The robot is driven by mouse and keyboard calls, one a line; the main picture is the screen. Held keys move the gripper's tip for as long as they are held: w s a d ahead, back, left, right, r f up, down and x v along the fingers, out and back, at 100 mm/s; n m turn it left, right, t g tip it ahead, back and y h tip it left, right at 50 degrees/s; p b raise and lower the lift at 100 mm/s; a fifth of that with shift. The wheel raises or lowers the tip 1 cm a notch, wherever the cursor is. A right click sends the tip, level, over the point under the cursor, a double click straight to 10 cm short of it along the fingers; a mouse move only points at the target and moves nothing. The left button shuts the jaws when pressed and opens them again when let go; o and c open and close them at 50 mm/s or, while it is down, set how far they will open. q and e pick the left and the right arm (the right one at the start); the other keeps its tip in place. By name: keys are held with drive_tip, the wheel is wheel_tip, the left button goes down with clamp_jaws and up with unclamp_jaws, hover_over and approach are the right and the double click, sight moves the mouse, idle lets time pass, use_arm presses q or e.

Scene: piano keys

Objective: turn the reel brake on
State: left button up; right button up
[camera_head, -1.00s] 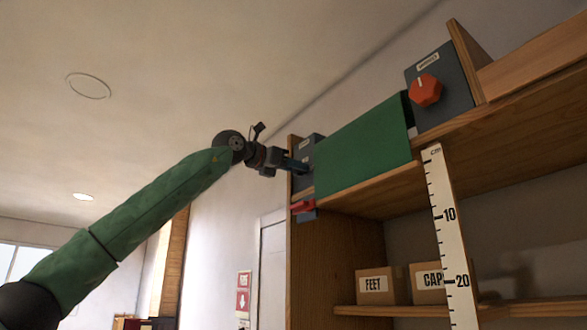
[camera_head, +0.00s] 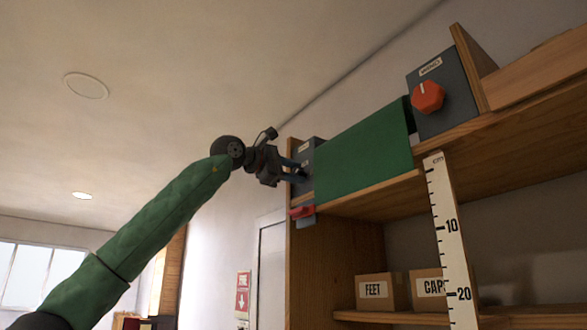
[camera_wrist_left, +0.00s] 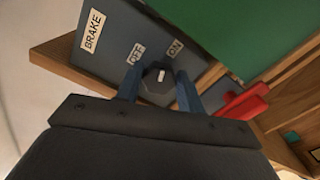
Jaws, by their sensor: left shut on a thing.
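The reel brake is a grey box that shows in the left wrist view (camera_wrist_left: 105,35), with labels BRAKE, OFF and ON. Its dark knob (camera_wrist_left: 155,90) carries a white mark, which lies between the OFF label (camera_wrist_left: 137,53) and the ON label (camera_wrist_left: 175,48). My left gripper (camera_wrist_left: 158,86) is shut on the knob, one blue finger on each side. In the head view the brake box (camera_head: 316,148) stands at the left end of the upper shelf, and my left gripper (camera_head: 300,171) reaches it from the left, hiding the knob. My right gripper is not in view.
A green panel (camera_head: 362,150) stands right beside the brake box. Farther right are a grey box with an orange knob (camera_head: 428,98) and a ruler (camera_head: 448,230). Open air lies left of the shelf.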

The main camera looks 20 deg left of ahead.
use_arm(q)
drive_tip(key=shift+m+p, duration=0.7)
drive_tip(key=shift+m, duration=1.4)
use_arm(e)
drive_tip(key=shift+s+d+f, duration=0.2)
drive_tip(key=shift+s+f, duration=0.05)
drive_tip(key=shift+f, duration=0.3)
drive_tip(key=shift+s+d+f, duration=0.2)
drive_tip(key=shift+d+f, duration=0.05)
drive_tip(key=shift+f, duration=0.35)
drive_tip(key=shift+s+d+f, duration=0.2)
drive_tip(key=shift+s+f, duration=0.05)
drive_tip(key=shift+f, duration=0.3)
use_arm(q)
drive_tip(key=shift+f, duration=0.1)
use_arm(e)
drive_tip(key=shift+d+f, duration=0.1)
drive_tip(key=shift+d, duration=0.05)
use_arm(q)
drive_tip(key=o, duration=1)
drive_tip(key=shift+w, duration=0.1)
drive_tip(key=shift+c, duration=0.2)
